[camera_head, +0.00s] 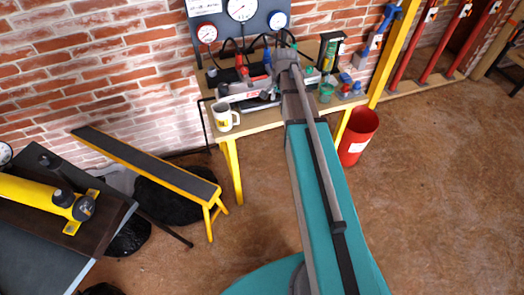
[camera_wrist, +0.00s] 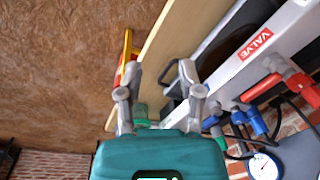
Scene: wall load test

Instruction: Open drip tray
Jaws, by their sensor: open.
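The white valve unit (camera_head: 243,91) stands on the wooden bench with a red label on its front. It also shows close up in the wrist view (camera_wrist: 285,35), with "VALVE" on the label. A dark, shallow part that looks like the drip tray (camera_wrist: 237,33) lies along the unit's lower front. A small dark handle-like bar (camera_wrist: 165,74) shows near its end, between my fingers. My gripper (camera_wrist: 158,72) is open and empty, its two grey fingers apart near this bar. I cannot tell whether they touch it. In the head view my arm hides the gripper and part of the unit.
Red and blue valve handles (camera_wrist: 290,75), hoses and a gauge (camera_wrist: 263,165) are close beside the gripper. A mug (camera_head: 223,117) stands on the bench's left end. Green and blue items are to the right. A red bucket (camera_head: 358,138) stands on the floor.

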